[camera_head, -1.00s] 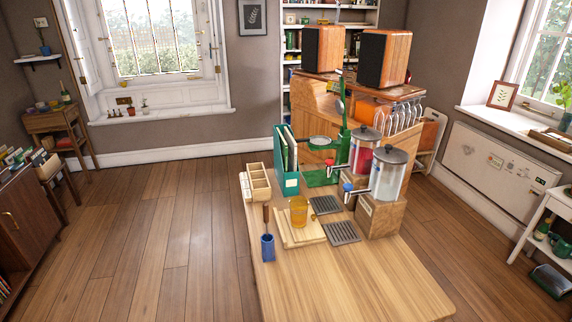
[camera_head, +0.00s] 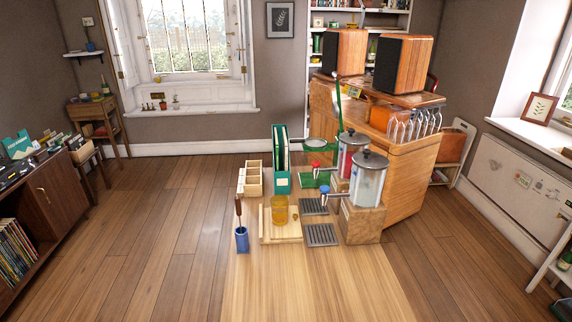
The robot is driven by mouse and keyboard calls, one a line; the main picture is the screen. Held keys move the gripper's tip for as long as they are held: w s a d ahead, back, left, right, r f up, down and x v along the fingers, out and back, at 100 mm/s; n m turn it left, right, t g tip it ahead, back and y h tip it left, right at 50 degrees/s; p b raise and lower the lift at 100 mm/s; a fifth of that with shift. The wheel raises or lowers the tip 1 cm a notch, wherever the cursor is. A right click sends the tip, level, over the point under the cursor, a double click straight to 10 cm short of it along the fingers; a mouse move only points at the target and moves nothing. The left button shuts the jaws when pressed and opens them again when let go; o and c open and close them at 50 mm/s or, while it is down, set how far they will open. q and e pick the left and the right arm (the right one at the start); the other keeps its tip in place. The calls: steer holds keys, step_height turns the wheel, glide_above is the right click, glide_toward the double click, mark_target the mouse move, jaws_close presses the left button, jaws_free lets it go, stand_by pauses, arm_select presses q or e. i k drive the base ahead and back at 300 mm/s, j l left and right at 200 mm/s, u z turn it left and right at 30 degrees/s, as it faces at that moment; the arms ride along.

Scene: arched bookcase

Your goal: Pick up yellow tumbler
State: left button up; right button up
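The yellow tumbler (camera_head: 279,209) is an amber, see-through cup. It stands upright on a light wooden board (camera_head: 268,233) on the wooden table (camera_head: 305,285). A small yellowish item (camera_head: 295,217) lies on the board to its right. Neither of my grippers shows in the head view.
A blue cup with a brown-handled tool (camera_head: 241,240) stands left of the board. Dark drip trays (camera_head: 321,235) and drink dispensers (camera_head: 369,182) on wooden blocks are to the right. A teal file holder (camera_head: 281,180) and a wooden organiser (camera_head: 253,180) stand behind. The table's front is clear.

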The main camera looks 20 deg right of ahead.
mark_target(280, 203)
steer(key=k+l, duration=0.15)
steer(key=l, duration=0.25)
steer(key=k+l, duration=0.15)
steer(key=l, duration=0.25)
steer(key=k+l, duration=0.15)
steer(key=l, duration=0.25)
steer(key=k+l, duration=0.15)
steer(key=l, duration=0.2)
